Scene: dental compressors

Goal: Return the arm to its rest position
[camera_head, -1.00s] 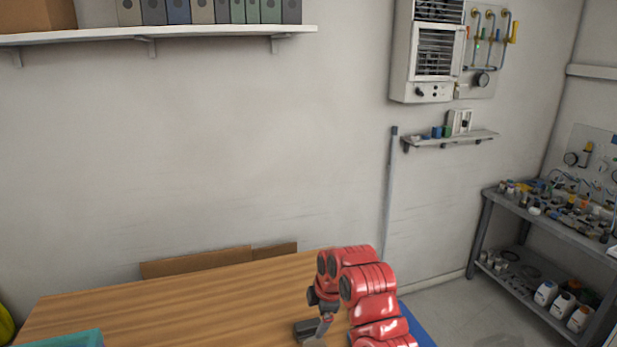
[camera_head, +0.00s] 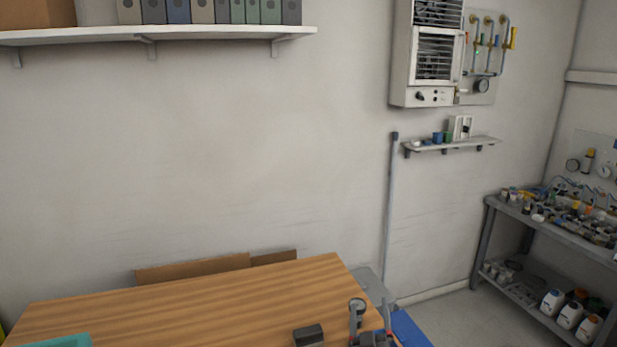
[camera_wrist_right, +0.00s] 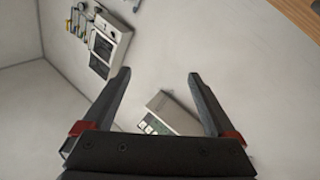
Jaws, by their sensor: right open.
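My right gripper (camera_head: 370,312) shows at the bottom edge of the head view, over the right end of the wooden table (camera_head: 200,300), with its fingers pointing up. Its two dark fingers also show in the right wrist view (camera_wrist_right: 158,76), spread wide apart with nothing held between them. Most of my right arm is below the picture. A small dark box (camera_head: 308,335) lies on the table just left of the gripper, apart from it. My left gripper is in neither view.
A teal tray (camera_head: 60,341) is at the table's lower left corner. A grey workbench (camera_head: 550,230) with small parts and bottles stands at the right. A wall cabinet (camera_head: 435,55) and a small shelf (camera_head: 450,144) hang behind. In the wrist view, a pale box (camera_wrist_right: 172,112) shows beyond the fingers.

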